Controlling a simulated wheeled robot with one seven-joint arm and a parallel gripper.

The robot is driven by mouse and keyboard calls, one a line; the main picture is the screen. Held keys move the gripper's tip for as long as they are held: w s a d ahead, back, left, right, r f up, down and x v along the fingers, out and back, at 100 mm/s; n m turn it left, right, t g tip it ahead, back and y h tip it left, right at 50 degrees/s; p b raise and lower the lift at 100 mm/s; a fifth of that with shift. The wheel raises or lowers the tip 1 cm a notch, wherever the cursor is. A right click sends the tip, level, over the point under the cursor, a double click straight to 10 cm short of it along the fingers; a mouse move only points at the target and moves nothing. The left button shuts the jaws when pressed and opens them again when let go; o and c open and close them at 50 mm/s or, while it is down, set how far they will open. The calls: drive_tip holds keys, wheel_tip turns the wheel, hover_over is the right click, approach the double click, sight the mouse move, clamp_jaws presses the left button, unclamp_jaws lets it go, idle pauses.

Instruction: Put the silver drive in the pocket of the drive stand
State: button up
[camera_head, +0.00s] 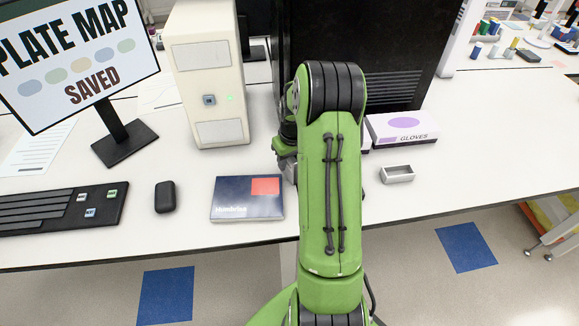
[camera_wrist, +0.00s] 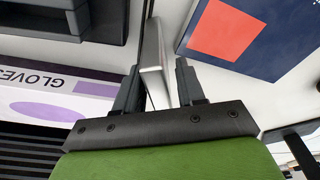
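The silver drive (camera_wrist: 152,58) stands on edge between the fingers of my gripper (camera_wrist: 157,85) in the wrist view. The left finger is close beside it, and a narrow gap shows between it and the right finger. The gripper looks open around the drive. Part of the stand also shows at the upper left of the wrist view (camera_wrist: 105,22). The visible part of its pocket looks empty.
A gloves box (camera_head: 402,128) stands behind the stand. A dark blue flat box (camera_head: 240,205) lies left of my arm. A black mouse (camera_head: 165,197), keyboard (camera_head: 60,211), monitor and beige tower (camera_head: 209,75) are farther left. The table right of the stand is clear.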

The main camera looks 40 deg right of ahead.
clamp_jaws()
wheel_tip(320, 180, up, 10)
drive_tip(key=shift+r+p, duration=0.1)
drive_tip(key=shift+p, duration=0.35)
drive_tip(key=shift+d, duration=0.1)
